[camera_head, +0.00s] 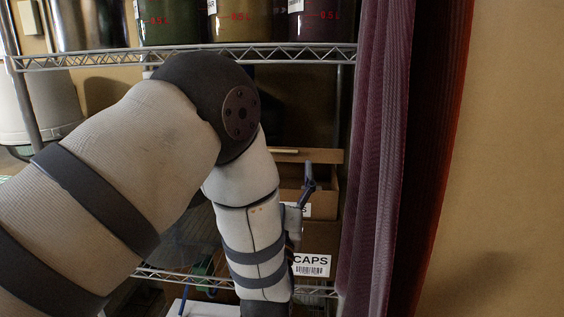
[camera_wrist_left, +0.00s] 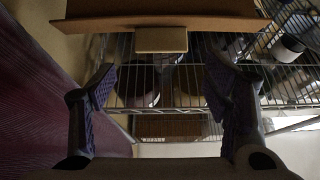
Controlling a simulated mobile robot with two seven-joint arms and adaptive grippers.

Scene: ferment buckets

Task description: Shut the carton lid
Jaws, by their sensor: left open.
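A brown cardboard carton (camera_head: 322,206) stands on the shelf in the head view, partly behind my left arm. A flat cardboard panel (camera_head: 318,156), which may be its lid, shows above its front; I cannot tell its exact angle. My left gripper (camera_head: 306,188) is beside the carton front, mostly hidden by my arm. In the left wrist view the left gripper (camera_wrist_left: 162,95) is open with nothing between its fingers. A cardboard edge (camera_wrist_left: 215,23) and a small tan block (camera_wrist_left: 160,40) lie beyond the fingertips. My right gripper is not in view.
A lower carton labelled CAPS (camera_head: 320,239) sits below. A wire shelf (camera_head: 300,54) with jars (camera_head: 323,25) runs above, and another wire shelf (camera_head: 325,291) below. A purple curtain (camera_head: 375,160) hangs close on the right. A white bucket (camera_head: 50,105) stands at left.

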